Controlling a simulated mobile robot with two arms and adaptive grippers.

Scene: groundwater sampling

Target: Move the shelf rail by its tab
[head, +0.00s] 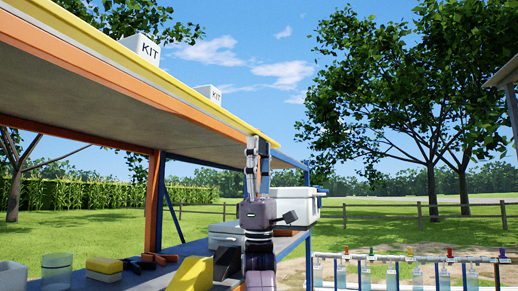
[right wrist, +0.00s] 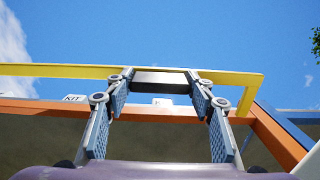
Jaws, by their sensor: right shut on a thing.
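The shelf rail (head: 150,76) is a long yellow bar along the top front edge of the shelf (head: 100,70). In the right wrist view the rail (right wrist: 60,70) runs across above the orange shelf beam, with a bent-down end at the right. Its dark tab (right wrist: 160,83) sits between the fingers of my right gripper (right wrist: 160,77). In the head view my right gripper (head: 258,146) points up at the rail's far end, shut on the tab. The tab is hidden there by the fingers. My left gripper is out of view.
White KIT boxes (head: 142,47) (head: 208,94) stand on the upper shelf behind the rail. Open air lies right of the gripper.

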